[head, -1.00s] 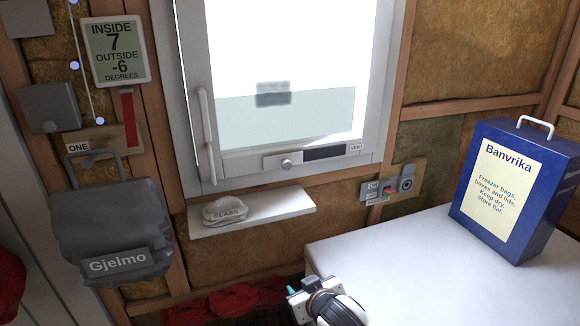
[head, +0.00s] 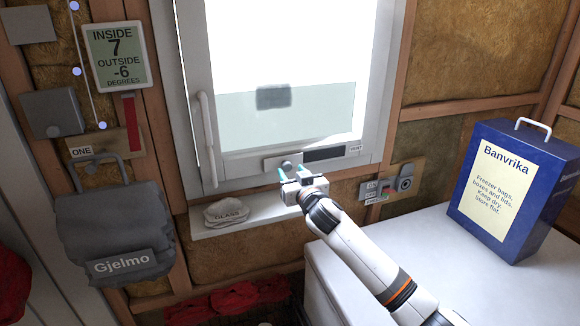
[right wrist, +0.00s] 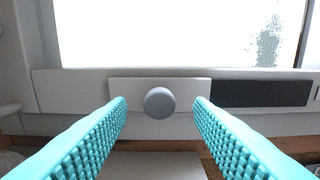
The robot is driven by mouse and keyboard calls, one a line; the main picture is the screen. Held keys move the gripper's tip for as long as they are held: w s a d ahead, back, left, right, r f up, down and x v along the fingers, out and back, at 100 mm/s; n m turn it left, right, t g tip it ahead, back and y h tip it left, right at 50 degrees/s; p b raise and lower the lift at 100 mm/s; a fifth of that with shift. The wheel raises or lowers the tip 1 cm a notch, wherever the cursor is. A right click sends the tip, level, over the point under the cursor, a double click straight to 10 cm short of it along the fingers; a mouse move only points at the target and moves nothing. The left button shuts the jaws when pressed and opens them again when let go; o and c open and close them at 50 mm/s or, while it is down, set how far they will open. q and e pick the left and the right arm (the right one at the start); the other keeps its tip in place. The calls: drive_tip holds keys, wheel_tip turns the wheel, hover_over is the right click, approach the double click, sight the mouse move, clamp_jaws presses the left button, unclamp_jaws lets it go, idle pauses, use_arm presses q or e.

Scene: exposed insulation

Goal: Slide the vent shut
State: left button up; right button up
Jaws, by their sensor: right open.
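The vent (head: 319,156) is a strip on the window's bottom rail, with a light sliding plate at its left, a dark opening (head: 324,153) at its right and a small VENT label. A round grey knob (head: 287,165) sits on the plate. In the right wrist view the knob (right wrist: 159,102) shows between and beyond the two teal fingers, with the dark opening (right wrist: 262,93) to its right. My right gripper (head: 295,175) is open and empty, just in front of the knob, and it does not appear to touch it. My left gripper is not in view.
A switch panel (head: 392,184) is right of the gripper. A white chest (head: 420,235) carries a blue Banvrika box (head: 510,190). The window handle (head: 208,135) stands left.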

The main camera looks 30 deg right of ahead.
sight(286, 165)
drive_tip(key=shift+x, duration=1.15)
clamp_jaws()
